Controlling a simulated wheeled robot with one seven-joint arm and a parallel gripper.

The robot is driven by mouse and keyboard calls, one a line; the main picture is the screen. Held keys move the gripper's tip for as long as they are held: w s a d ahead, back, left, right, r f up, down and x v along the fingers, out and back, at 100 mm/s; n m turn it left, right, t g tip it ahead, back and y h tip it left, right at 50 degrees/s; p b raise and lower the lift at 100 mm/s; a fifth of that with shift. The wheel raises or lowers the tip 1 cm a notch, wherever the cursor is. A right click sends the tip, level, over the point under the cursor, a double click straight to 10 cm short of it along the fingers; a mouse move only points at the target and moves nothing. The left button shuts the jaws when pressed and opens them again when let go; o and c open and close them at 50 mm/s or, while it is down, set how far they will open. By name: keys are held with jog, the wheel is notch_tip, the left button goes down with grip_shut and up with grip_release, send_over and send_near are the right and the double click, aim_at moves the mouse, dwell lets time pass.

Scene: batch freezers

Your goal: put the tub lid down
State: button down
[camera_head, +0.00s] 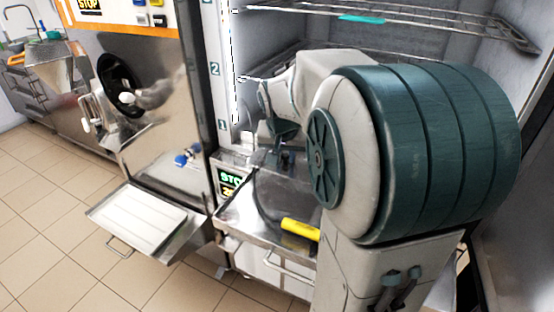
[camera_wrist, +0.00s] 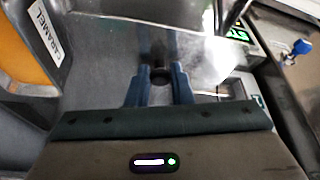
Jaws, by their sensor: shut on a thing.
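My gripper (camera_wrist: 160,72) shows in the wrist view, its two blue fingers close together around a small dark piece. This looks like the grip of the tub lid (camera_wrist: 200,55), a clear, glossy sheet spreading out beyond the fingers. In the head view my gripper (camera_head: 284,158) is partly hidden behind my arm, over the steel worktop (camera_head: 240,215). The lid's outline is hard to make out there, and I cannot tell whether it touches the surface below.
A yellow object (camera_head: 300,229) lies near the worktop's front edge. Wire shelves (camera_head: 440,18) hang above my arm. A steel freezer (camera_head: 150,110) stands at left, with a white tray (camera_head: 135,220) on its low shelf. Tiled floor is clear at front left.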

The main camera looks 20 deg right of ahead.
aim_at(285, 166)
notch_tip(285, 166, down, 4)
dwell(0.4)
jog(key=shift+f+b, duration=0.45)
jog(key=shift+f, duration=0.1)
jog(key=shift+f, duration=0.1)
jog(key=c, duration=1.3)
grip_release()
